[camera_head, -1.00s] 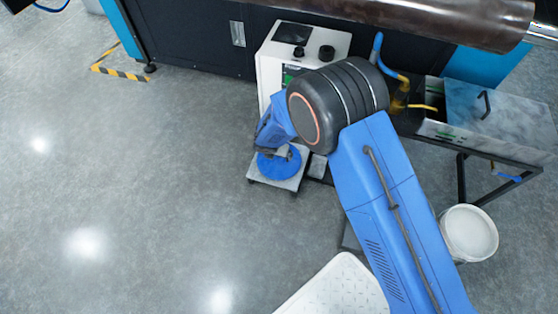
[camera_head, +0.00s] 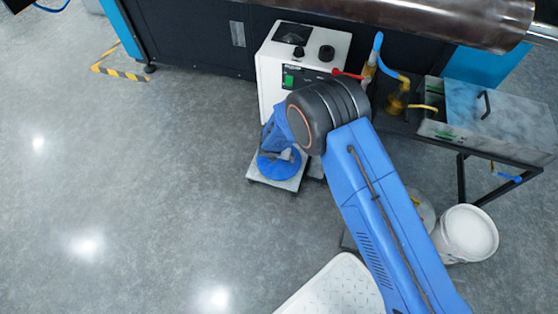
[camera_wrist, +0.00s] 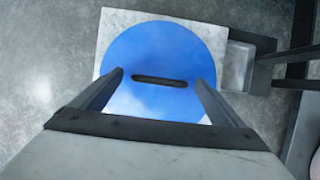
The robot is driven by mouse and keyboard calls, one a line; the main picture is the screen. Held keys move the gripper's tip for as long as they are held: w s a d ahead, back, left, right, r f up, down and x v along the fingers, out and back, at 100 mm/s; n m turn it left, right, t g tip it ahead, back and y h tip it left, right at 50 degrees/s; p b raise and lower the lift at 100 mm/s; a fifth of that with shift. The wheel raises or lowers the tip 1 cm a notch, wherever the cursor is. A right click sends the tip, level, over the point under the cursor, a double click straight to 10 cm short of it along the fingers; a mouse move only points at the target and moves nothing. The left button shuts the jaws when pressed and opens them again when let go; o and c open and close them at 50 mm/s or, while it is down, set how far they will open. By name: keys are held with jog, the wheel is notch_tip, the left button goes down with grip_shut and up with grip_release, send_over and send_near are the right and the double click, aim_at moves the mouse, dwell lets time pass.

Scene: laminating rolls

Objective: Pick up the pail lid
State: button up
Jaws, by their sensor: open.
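The pail lid (camera_wrist: 160,52) is a round blue disc with a dark slot-shaped handle across its middle. It lies flat on a small pale square stand (camera_wrist: 108,30), and in the head view the lid (camera_head: 270,170) is partly covered by my wrist. My gripper (camera_wrist: 160,78) is open over the lid. Its two fingers stand on either side of the slot handle, apart from it. I cannot tell how high the fingertips are above the lid. In the head view the gripper's fingers are largely hidden.
A white control box (camera_head: 290,65) stands right behind the lid's stand (camera_head: 287,183). A white pail (camera_head: 468,232) stands at the right, beside a metal table (camera_head: 495,115). A big roller (camera_head: 420,15) crosses the top. The floor at the left is clear.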

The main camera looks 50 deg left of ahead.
aim_at(278, 162)
jog(key=c, duration=1.4)
jog(key=shift+c, duration=0.2)
jog(key=shift+r, duration=0.1)
jog(key=shift+r, duration=0.25)
jog(key=shift+v, duration=1.5)
jog(key=s+d, duration=0.9)
jog(key=s, duration=0.5)
jog(key=shift+d, duration=0.2)
